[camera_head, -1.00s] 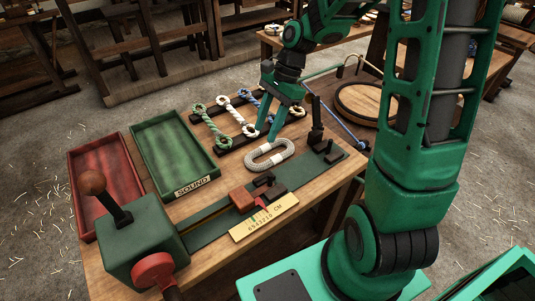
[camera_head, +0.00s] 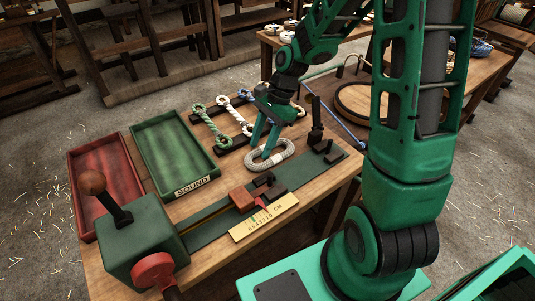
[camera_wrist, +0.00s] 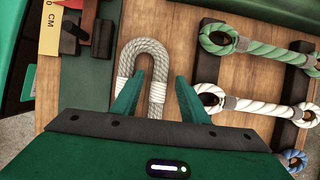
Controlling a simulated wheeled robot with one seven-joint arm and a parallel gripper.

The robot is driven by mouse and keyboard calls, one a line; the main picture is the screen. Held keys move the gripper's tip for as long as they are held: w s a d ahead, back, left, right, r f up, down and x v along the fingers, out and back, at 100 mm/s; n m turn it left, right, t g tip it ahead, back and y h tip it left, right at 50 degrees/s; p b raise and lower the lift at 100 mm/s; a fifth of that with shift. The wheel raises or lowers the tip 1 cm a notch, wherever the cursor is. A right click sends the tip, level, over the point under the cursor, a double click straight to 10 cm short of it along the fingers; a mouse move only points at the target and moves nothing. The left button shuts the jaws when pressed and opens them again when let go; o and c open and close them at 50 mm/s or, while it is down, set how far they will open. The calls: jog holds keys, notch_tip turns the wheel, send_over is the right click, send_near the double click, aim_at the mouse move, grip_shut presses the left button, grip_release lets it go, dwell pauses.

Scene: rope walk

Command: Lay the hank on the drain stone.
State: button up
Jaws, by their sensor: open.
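A grey-white rope hank (camera_head: 282,155), an oval loop bound with pale bands, lies on the wooden bench beside the green rail. In the wrist view the hank (camera_wrist: 146,62) stands upright in the picture, its lower part hidden behind my gripper. My gripper (camera_head: 259,153) is open, pointing down at the left end of the hank. In the wrist view my gripper's fingertips (camera_wrist: 152,88) are spread, with part of the hank seen between them. I cannot tell whether they touch it. I cannot make out the drain stone with certainty.
Green (camera_head: 210,126), white (camera_head: 235,116) and blue spliced ropes lie on a dark rack behind the hank. A green tray (camera_head: 171,146) marked SOUND and a red tray (camera_head: 104,185) are at left. A round wooden-topped piece (camera_head: 362,105) is at back right. A dark post (camera_head: 316,120) stands close by.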

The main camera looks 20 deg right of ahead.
jog(key=shift+f, duration=0.25)
grip_shut()
